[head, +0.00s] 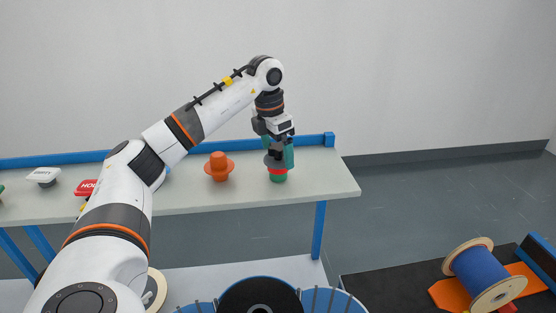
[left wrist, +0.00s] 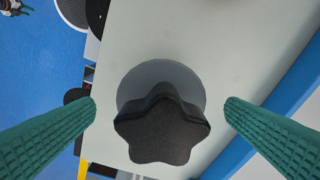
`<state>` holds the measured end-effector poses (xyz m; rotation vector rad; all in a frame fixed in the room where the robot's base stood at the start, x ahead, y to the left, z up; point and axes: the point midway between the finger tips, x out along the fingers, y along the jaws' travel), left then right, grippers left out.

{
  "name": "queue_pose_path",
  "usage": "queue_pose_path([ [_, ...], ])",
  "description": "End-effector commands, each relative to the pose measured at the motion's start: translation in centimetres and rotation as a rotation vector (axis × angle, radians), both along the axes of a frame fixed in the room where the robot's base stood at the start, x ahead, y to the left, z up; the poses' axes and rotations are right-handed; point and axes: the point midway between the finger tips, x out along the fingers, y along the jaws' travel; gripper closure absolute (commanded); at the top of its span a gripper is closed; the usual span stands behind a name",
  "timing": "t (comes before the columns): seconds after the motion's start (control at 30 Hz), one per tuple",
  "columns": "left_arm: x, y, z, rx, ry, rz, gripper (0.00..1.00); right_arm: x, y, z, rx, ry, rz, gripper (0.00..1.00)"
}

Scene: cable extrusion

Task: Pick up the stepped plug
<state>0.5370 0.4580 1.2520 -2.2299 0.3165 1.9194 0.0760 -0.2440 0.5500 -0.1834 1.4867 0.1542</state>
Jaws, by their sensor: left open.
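A stepped piece stands upright on the workbench (head: 300,187), with a grey disc (head: 272,165), a red band and a green base (head: 278,177). In the left wrist view its top is a black star-shaped knob (left wrist: 162,128) over the grey disc (left wrist: 155,74). My left gripper (head: 278,152) is above it, pointing down. Its green fingers are open on either side of the knob, with gaps. An orange stepped piece (head: 219,167) with a wide flange stands to the left. I cannot tell for certain which is the stepped plug. My right gripper is out of view.
A blue rail (head: 200,150) runs along the bench's back edge. A white piece (head: 44,175) and a red one (head: 85,187) lie at the left. A blue cable spool (head: 484,273) stands lower right. The bench is clear right of the gripper.

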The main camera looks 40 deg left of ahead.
Motion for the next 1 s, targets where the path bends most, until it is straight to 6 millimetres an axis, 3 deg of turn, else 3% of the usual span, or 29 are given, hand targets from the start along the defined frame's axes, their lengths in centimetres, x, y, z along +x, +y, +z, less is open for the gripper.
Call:
queue_pose_path([
  [0.1,0.4,0.1,-1.4,0.001,0.007,0.001,0.06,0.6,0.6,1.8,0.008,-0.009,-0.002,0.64],
  [0.3,0.8,0.0,-3.8,0.000,0.002,0.000,0.06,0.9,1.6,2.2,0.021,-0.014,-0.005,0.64],
  [0.53,0.8,0.0,-4.0,-0.001,0.000,0.000,0.06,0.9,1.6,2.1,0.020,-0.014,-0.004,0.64],
  [0.87,0.8,0.0,-3.9,-0.001,0.000,0.000,0.58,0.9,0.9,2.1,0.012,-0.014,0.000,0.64],
  [1.0,0.8,0.0,-3.9,-0.001,-0.001,0.000,0.58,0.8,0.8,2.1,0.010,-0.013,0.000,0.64],
])
